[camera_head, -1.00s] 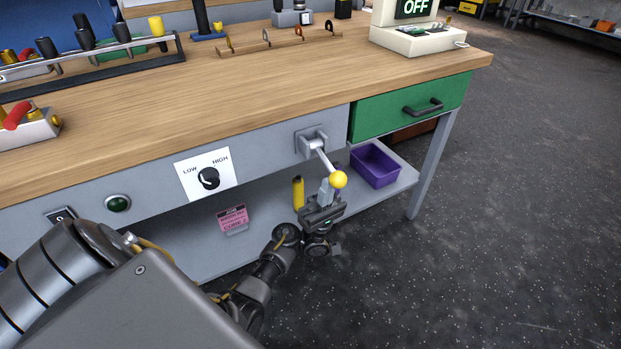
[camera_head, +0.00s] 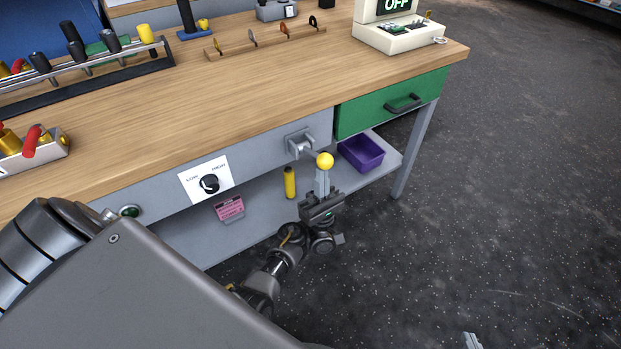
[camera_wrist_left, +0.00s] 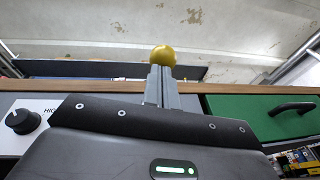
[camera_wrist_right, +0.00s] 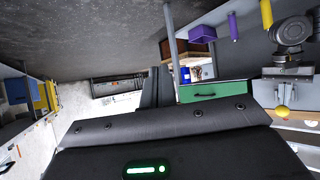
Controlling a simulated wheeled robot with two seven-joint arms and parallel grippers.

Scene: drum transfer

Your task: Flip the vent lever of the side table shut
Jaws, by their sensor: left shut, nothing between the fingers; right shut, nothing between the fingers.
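The vent lever is on the side table's grey front panel, with a grey mount (camera_head: 300,145) and a yellow ball knob (camera_head: 325,160). It sticks outward from the panel; its shaft is mostly hidden. My left gripper (camera_head: 322,176) is shut and empty, pointing up right under the knob. In the left wrist view the knob (camera_wrist_left: 163,55) sits just past the closed fingertips (camera_wrist_left: 160,80), seemingly touching. The knob (camera_wrist_right: 283,112) also shows in the right wrist view. My right gripper (camera_wrist_right: 157,85) is shut and empty; only a fingertip (camera_head: 472,341) shows at the head view's bottom edge.
A green drawer (camera_head: 392,103) is right of the lever, and a LOW/HIGH dial (camera_head: 209,183) is left of it. A purple bin (camera_head: 361,152) and a yellow cylinder (camera_head: 290,183) are on the lower shelf (camera_head: 392,172). The floor (camera_head: 500,200) at right is clear.

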